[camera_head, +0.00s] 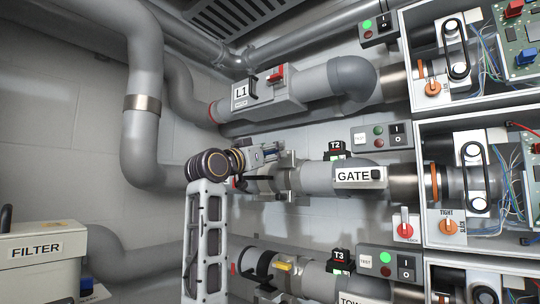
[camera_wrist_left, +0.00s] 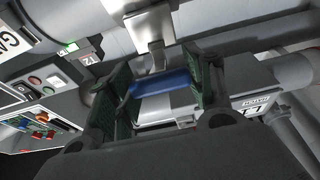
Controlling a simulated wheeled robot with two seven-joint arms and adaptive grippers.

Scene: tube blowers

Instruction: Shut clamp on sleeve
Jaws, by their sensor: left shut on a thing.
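My left gripper (camera_head: 266,155) is at the middle pipe, just left of the GATE label (camera_head: 353,176). In the left wrist view its two green-padded fingers (camera_wrist_left: 163,92) stand on either side of a blue bar (camera_wrist_left: 165,82), which looks like the clamp's handle, and are shut on it. A pale metal bracket (camera_wrist_left: 152,28) rises beside the bar. I cannot tell how far the clamp is closed. My right gripper is not in view.
The upper pipe with the L1 box (camera_head: 262,92) and its red lever (camera_head: 276,75) runs close above my gripper. A lower pipe with a yellow part (camera_head: 283,266) runs below. Control boxes (camera_head: 382,137) and open cabinets (camera_head: 470,120) stand right. The FILTER box (camera_head: 40,250) is lower left.

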